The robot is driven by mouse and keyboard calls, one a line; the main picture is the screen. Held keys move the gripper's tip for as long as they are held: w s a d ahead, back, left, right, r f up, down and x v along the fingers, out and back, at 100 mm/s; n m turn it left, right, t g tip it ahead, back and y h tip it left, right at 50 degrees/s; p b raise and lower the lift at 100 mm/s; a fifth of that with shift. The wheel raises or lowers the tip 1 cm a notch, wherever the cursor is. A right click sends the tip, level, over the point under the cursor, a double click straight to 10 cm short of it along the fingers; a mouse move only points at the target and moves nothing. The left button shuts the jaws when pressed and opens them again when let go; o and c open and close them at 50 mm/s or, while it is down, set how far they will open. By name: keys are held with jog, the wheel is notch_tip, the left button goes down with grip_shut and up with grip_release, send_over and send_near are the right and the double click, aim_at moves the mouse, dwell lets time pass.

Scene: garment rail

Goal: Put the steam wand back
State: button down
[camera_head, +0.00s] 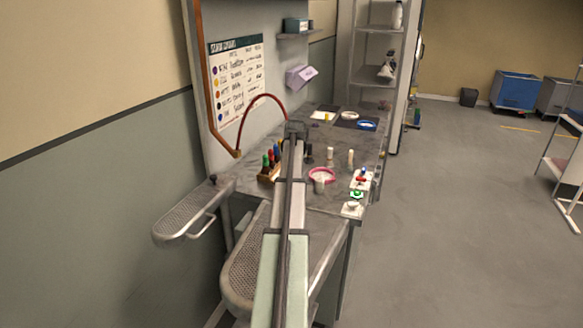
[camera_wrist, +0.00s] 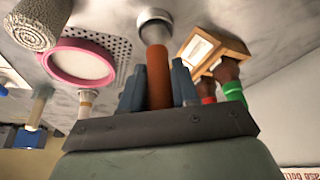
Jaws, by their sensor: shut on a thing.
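The steam wand (camera_wrist: 158,80) has a brown grip and a round pale metal head. In the wrist view it stands between the two blue-grey fingers of my gripper (camera_wrist: 157,68), which is shut on its grip. The metal head sticks out past the fingertips, towards the worktop. In the head view my gripper (camera_head: 297,131) is above the worktop, and my own arm hides the wand. A red-brown hose (camera_head: 262,97) arches from the wall panel towards my gripper. I cannot make out the wand's holder.
The worktop (camera_head: 325,128) carries a pink-rimmed dish (camera_head: 322,174), a wooden rack (camera_head: 268,177) of coloured bottles, white containers and a blue-rimmed dish (camera_head: 367,124). A perforated plate (camera_wrist: 112,45) lies behind the wand in the wrist view. A narrow pressing board (camera_head: 185,214) juts out at the left.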

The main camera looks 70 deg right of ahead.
jog(key=c, duration=0.8)
grip_release()
jog(key=shift+o, duration=0.6)
jog(key=shift+o, duration=1.2)
jog(key=shift+r, duration=0.1)
jog(key=shift+r, duration=3.65)
